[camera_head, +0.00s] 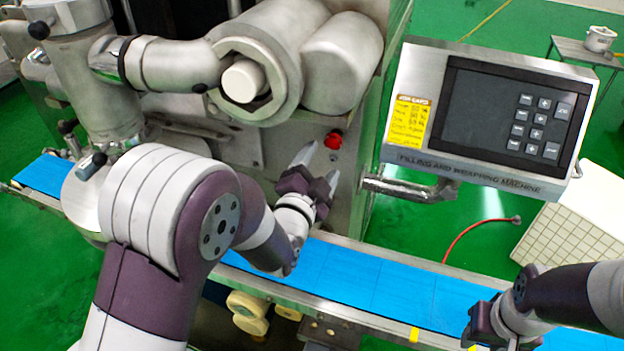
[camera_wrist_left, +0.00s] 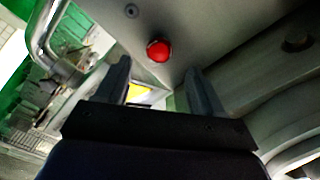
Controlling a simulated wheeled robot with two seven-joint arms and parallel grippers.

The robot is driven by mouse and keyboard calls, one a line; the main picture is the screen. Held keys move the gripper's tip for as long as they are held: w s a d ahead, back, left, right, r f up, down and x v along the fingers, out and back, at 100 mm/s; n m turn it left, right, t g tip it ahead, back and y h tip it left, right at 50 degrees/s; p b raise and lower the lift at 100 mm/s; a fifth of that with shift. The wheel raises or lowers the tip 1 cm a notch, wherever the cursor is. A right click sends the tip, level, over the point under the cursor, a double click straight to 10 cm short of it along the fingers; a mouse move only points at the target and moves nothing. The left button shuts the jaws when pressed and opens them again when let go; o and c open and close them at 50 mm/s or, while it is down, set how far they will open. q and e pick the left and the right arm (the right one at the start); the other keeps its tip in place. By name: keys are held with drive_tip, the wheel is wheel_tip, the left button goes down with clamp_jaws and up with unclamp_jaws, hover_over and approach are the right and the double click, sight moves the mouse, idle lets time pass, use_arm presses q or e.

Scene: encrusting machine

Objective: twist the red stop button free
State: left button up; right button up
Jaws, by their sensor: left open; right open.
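The red stop button (camera_head: 333,140) is a small round knob on the metal front of the machine, left of the control panel. My left gripper (camera_head: 318,162) is open just below and in front of it, with its fingertips pointing up toward it. In the left wrist view the red button (camera_wrist_left: 159,50) shows beyond the two spread fingers (camera_wrist_left: 157,78), roughly centred between them. Nothing is between the fingers, and they look apart from the button. My right gripper (camera_head: 478,330) is at the lower right over the belt; its fingertips are hard to see.
The control panel (camera_head: 485,115) hangs on a metal arm (camera_head: 410,188) right of the button. A blue conveyor belt (camera_head: 370,278) runs below. Large steel cylinders (camera_head: 255,65) stand above and left. A white crate (camera_head: 575,240) is on the green floor at right.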

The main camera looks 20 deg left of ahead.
use_arm(q)
drive_tip(key=s, duration=0.6)
